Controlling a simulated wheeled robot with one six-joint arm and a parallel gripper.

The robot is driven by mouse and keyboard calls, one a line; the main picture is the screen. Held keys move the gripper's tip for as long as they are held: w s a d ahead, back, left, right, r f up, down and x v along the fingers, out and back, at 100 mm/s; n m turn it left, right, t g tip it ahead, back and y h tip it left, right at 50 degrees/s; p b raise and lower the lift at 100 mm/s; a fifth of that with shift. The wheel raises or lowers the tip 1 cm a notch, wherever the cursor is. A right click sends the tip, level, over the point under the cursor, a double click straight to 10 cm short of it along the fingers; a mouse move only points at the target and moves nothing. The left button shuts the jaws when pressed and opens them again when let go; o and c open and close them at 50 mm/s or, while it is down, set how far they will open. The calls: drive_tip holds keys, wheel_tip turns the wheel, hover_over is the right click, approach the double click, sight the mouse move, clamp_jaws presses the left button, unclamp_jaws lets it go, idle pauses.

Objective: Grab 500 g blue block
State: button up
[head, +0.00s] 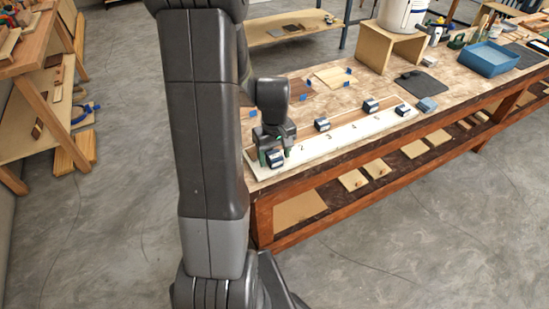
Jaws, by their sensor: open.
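A small blue block (427,105) sits on the bench just past the right end of a long white board; any weight mark on it is too small to read. Several dark blocks with pale bluish faces stand along the board: one (275,158) at its left end, one (322,124) near the middle, and one (371,107) further right. My gripper (274,152) is open, pointing down over the board's left end. The left-end block shows at its fingertips; I cannot tell whether they touch. My arm hides part of the bench's left side.
The white board (345,134) bears printed numbers and lies along the bench's front edge. Behind it are thin wood sheets with small blue pieces, a dark mat (420,83), a wooden stand (388,45) under a white bucket, and a blue tray (490,59).

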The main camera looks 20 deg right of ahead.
drive_tip(key=shift+f, duration=0.3)
drive_tip(key=shift+c, duration=0.4)
drive_tip(key=c, duration=1.1)
clamp_jaws()
drive_tip(key=shift+r, duration=0.15)
